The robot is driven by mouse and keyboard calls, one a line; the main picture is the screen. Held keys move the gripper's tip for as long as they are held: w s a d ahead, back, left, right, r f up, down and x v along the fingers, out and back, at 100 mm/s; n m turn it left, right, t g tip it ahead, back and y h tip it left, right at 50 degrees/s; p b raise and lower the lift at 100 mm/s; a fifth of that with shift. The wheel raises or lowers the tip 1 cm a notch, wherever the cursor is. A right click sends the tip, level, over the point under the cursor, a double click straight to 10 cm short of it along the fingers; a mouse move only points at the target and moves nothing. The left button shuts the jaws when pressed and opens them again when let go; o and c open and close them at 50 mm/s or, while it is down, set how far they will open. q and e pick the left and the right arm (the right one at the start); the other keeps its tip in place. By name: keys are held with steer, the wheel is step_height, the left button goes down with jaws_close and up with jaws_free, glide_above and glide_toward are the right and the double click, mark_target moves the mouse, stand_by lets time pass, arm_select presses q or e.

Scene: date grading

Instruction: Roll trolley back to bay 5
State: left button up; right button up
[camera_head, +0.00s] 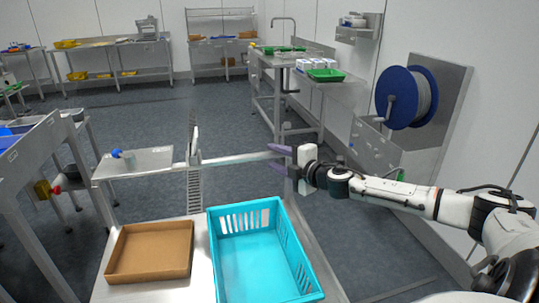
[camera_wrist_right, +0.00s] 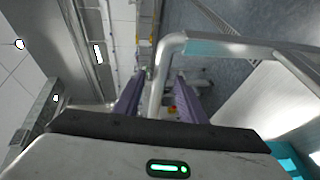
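The trolley (camera_head: 201,268) stands low in front of me in the head view, a pale metal deck with a handle bar (camera_head: 235,158) along its far side. It carries a turquoise slotted crate (camera_head: 262,262) and a shallow brown box (camera_head: 150,226). My right gripper (camera_head: 279,158) is at the right end of the handle. In the right wrist view its two purple fingers (camera_wrist_right: 154,97) are spread, with the bent metal handle tube (camera_wrist_right: 160,75) between them and visible gaps on both sides. My left gripper is not in view. No bay number is readable.
A small metal shelf (camera_head: 150,166) with a blue-topped item stands beyond the brown box. A steel table (camera_head: 30,140) is close at left. A hose reel (camera_head: 400,98) and wall panel are at right. Benches line the back. Open grey floor (camera_head: 140,115) lies between.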

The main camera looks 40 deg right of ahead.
mark_target(272, 156)
steer(key=shift+w+d+f+p, duration=0.1)
steer(key=shift+w+f+p, duration=0.05)
steer(key=shift+w, duration=0.65)
steer(key=shift+w+f+p, duration=0.1)
steer(key=shift+w+p, duration=0.05)
steer(key=shift+w, duration=0.6)
steer(key=shift+c, duration=0.3)
jaws_close()
